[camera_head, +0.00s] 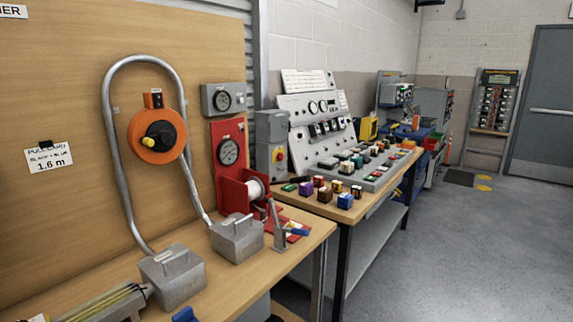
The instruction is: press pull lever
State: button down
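A grey lever (276,224) stands near the front edge of the wooden bench, close to the red cable stand (229,165). It leans a little to the left at its top. A blue piece (298,232) shows just right of its foot, on or beside a red base; I cannot tell if it belongs to the lever. The red stand carries a round dial gauge (229,152) and a white spool (255,187). My gripper is not in view, and nothing touches the lever.
Two grey metal boxes with handles, one nearer (173,279) and one farther (237,238), sit left of the lever. A bent conduit with an orange disc (157,134) is against the board. A sloped control panel (345,150) and several coloured blocks fill the farther bench. The floor (440,250) at right is clear.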

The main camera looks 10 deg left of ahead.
aim_at(307, 178)
jog(key=u, duration=0.65)
jog(key=i, duration=1.25)
jog(key=u, duration=0.75)
